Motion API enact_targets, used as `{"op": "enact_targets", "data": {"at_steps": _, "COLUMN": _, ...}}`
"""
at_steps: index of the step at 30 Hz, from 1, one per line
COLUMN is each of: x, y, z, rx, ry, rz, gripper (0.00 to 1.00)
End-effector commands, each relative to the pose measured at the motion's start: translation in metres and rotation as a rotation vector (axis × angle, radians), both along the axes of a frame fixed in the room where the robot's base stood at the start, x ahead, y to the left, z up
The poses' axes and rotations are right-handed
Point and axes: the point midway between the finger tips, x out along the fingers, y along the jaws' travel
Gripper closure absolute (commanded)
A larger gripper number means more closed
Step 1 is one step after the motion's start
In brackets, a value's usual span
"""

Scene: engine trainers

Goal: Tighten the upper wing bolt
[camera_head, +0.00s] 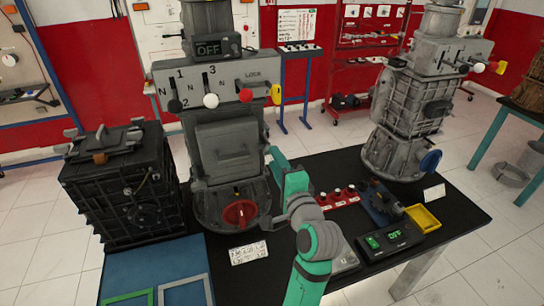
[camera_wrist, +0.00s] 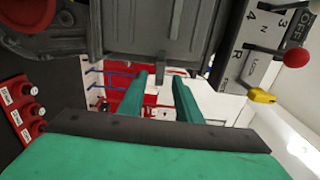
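The grey gearbox trainer (camera_head: 226,150) stands upright on the black table, and its housing (camera_wrist: 130,25) fills the top of the wrist view. A small grey tab (camera_wrist: 163,67) sticks out from the housing edge; it may be the upper wing bolt, but its shape is not clear. My gripper (camera_wrist: 161,78) is open, its two teal fingers apart with nothing held. The tab lies at the gap between the fingertips; I cannot tell whether they touch it. In the head view my gripper (camera_head: 274,156) is at the gearbox's right side, and the bolt cannot be made out.
A shift panel with a yellow tag (camera_head: 276,94) is above my gripper. A red dial (camera_head: 240,213) is low on the gearbox. A black case (camera_head: 122,190) stands left. A red switch block (camera_head: 338,197), yellow tray (camera_head: 422,218) and second gearbox (camera_head: 405,110) are right.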

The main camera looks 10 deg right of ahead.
Motion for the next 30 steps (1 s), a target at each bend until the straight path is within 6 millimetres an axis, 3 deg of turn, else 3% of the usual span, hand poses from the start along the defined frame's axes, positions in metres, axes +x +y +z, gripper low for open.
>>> {"op": "enact_targets", "data": {"at_steps": 6, "x": -0.042, "y": -0.005, "z": -0.001, "rx": 0.000, "ry": 0.001, "rz": -0.001, "gripper": 0.69}}
{"op": "enact_targets", "data": {"at_steps": 12, "x": -0.068, "y": -0.007, "z": -0.001, "rx": 0.001, "ry": 0.001, "rz": 0.000, "gripper": 0.69}}
{"op": "enact_targets", "data": {"at_steps": 18, "x": -0.076, "y": -0.007, "z": 0.000, "rx": 0.001, "ry": 0.000, "rz": 0.001, "gripper": 0.69}}
{"op": "enact_targets", "data": {"at_steps": 30, "x": -0.076, "y": -0.004, "z": 0.000, "rx": 0.001, "ry": 0.001, "rz": 0.006, "gripper": 0.69}}
